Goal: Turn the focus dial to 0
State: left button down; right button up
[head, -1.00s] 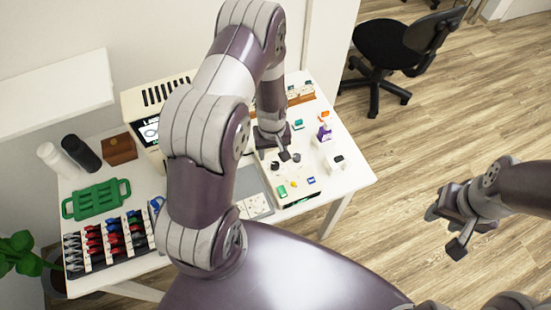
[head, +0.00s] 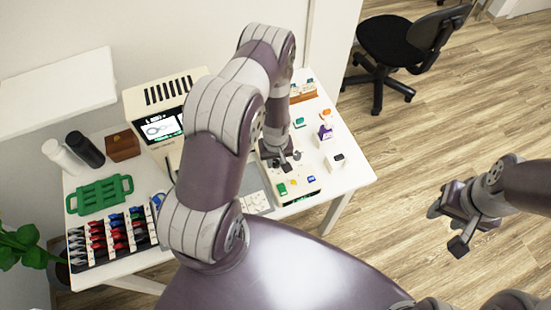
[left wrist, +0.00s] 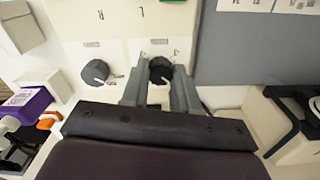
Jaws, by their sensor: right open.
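My left gripper (head: 285,160) points down at the pale instrument panel (head: 300,190) on the table. In the left wrist view its two fingers (left wrist: 160,75) stand on either side of a dark round dial (left wrist: 160,69). The fingertips are close to the dial's sides; I cannot tell whether they press on it. A second dark dial (left wrist: 95,73) with a white pointer mark sits to the left, clear of the fingers. The labels are too small to tell which is the focus dial. My right gripper (head: 455,222) is open and empty over the floor.
A cream machine with a lit screen (head: 161,127) stands behind my left arm. A green tray (head: 100,194), a rack of coloured parts (head: 108,240) and two bottles (head: 84,150) are at left. A purple item (head: 325,135) is right of the panel.

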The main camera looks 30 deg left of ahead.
aim_at(276, 162)
pick_arm(q)
jog(key=shift+w+m, duration=0.15)
jog(key=shift+m, duration=0.25)
dwell(0.4)
jog(key=m+b, duration=0.1)
jog(key=m, duration=0.1)
jog(key=shift+m+b, duration=0.3)
jog(key=shift+m, duration=0.1)
jog(key=shift+w+r+m+b, duration=0.15)
jog(key=shift+m+b, duration=0.6)
jog(key=shift+m, duration=1.75)
jog(key=c, duration=1)
grip_release()
jog(key=shift+o, duration=0.8)
jog(key=shift+s, duration=0.2)
notch_tip(276, 162, up, 13)
jog(key=b, duration=0.2)
